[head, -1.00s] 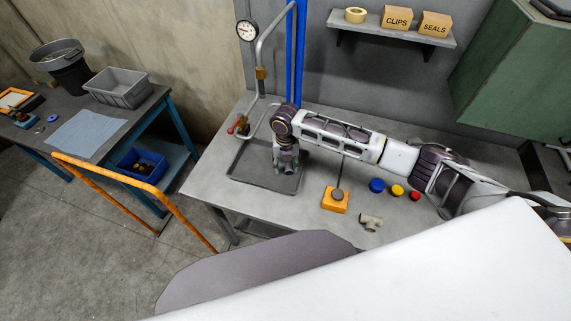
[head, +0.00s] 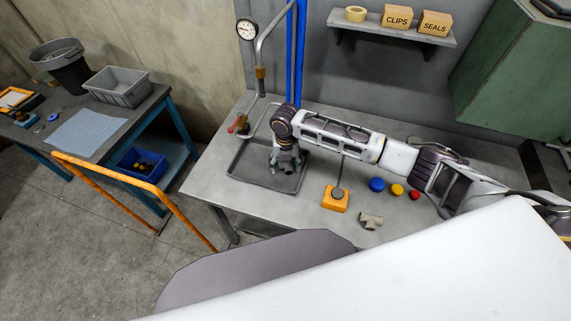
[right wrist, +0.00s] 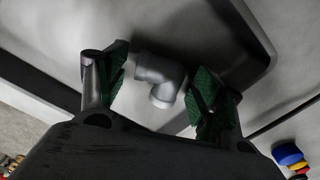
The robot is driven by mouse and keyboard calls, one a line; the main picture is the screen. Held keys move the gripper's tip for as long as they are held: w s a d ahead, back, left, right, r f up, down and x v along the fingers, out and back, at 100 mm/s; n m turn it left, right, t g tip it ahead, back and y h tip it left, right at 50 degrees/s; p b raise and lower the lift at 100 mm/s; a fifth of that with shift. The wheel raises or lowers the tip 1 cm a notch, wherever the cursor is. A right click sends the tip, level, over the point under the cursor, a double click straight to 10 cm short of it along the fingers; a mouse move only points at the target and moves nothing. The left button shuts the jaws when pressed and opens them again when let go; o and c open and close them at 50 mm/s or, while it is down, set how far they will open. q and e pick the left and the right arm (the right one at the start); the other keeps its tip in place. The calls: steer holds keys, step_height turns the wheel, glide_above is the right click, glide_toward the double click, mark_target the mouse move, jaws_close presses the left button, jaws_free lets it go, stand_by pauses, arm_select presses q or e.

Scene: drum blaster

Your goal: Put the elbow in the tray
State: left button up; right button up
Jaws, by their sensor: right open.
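The grey elbow (right wrist: 160,78) shows between the spread fingers of my right gripper (right wrist: 155,85) in the right wrist view. A gap shows on both sides, and the fingers are open. My right gripper (head: 287,168) points down over the tray's right part in the head view. The elbow is mostly hidden there. It appears to lie inside the tray. My left gripper is out of view.
A tee fitting (head: 370,221), an orange block with a round knob (head: 335,199) and blue, yellow and red caps (head: 397,189) lie on the bench right of the tray. The bench's front left is clear.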

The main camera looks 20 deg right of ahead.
mark_target(285, 164)
steer(key=shift+r, duration=0.1)
step_height(285, 164, up, 12)
stand_by(0.7)
stand_by(0.8)
